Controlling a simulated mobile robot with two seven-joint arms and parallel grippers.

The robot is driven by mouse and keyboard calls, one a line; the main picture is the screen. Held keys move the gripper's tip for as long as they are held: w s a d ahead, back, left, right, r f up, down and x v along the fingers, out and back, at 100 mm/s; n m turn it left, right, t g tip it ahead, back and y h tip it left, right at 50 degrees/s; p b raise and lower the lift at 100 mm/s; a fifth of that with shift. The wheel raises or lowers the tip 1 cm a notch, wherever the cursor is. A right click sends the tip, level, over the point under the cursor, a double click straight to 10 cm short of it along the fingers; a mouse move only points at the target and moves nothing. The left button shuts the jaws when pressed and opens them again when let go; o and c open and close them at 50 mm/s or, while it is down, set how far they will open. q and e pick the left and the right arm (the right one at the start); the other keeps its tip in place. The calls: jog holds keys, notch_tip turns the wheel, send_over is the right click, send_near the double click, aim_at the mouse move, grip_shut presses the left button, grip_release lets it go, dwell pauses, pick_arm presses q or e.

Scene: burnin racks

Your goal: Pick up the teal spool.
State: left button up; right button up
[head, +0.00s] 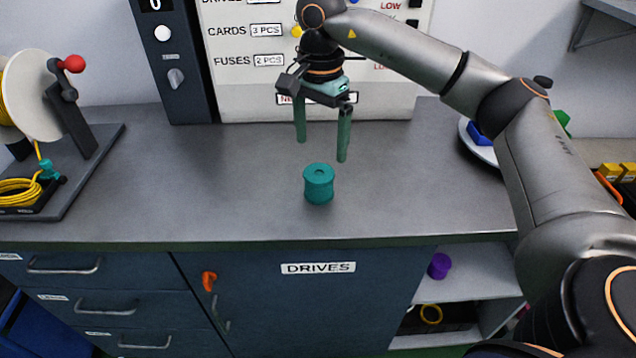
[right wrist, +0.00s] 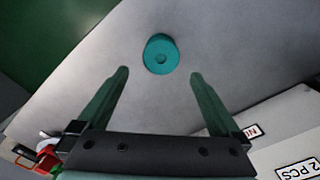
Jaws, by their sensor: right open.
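The teal spool (head: 318,184) stands upright on the grey worktop, near its front edge, in the head view. In the right wrist view the spool (right wrist: 161,54) is seen from above, beyond the fingertips and roughly midway between them. My right gripper (head: 322,152) is open and empty, with its two green fingers pointing down, above and behind the spool. In the right wrist view its fingers (right wrist: 160,74) are spread apart, and neither touches the spool. My left gripper is not in view.
A reel stand with a white disc (head: 32,92) and yellow cable stands at the left. A plate (head: 480,145) with a blue block lies at the right. A labelled panel (head: 240,90) rises behind. The worktop (head: 220,180) around the spool is clear. A purple spool (head: 439,266) sits on the shelf below.

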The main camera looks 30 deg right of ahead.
aim_at(319, 173)
notch_tip(319, 173, down, 9)
jog(key=shift+a+r, duration=0.1)
jog(key=shift+a, duration=0.05)
jog(key=c, duration=1.4)
